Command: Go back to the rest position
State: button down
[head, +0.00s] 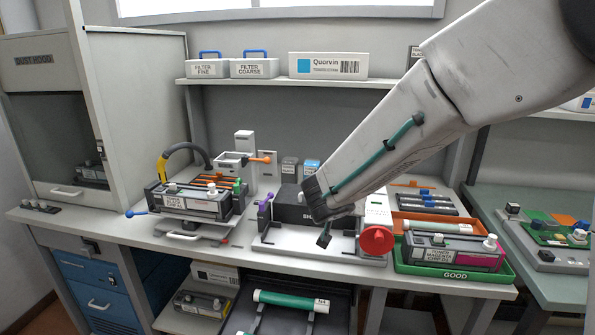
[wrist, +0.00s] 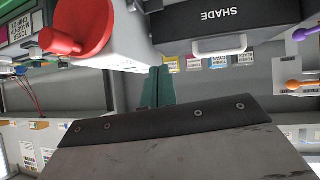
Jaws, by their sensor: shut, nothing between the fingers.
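My gripper (head: 325,237) hangs at the end of my arm over the middle of the bench, in front of the black box marked SHADE (head: 290,208). In the wrist view its teal fingers (wrist: 158,88) are together with nothing between them. The black box with its light handle also shows upside down in the wrist view (wrist: 205,20). A white fixture with a red knob (head: 377,240) stands just right of the gripper. The knob shows large at the upper left of the wrist view (wrist: 85,25). I cannot tell if the fingertips touch the fixture.
A toner cartridge sits on a stand (head: 185,234) at left. A green tray marked GOOD (head: 455,273) holds a magenta cartridge (head: 452,252) at right. A shelf (head: 300,83) carries filter boxes behind. A dust hood (head: 40,60) stands far left. The bench's front edge is mostly bare.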

jog(key=s+d+r+m+g+h, duration=0.1)
jog(key=s+d+r+g, duration=0.25)
jog(key=s+d, duration=0.45)
jog(key=s+d+r+g+h, duration=0.1)
jog(key=s+d+r+g, duration=0.1)
jog(key=s+d+r, duration=0.4)
jog(key=s+f+n+g+y, duration=0.1)
jog(key=s+n+y, duration=0.1)
jog(key=s, duration=0.9)
jog(key=s+a+f+n+g+y, duration=0.1)
jog(key=s+y, duration=0.3)
jog(key=s, duration=0.8)
jog(key=shift+a+f+n+g, duration=0.2)
jog(key=shift+f+n+g, duration=0.2)
jog(key=shift+n+g, duration=0.35)
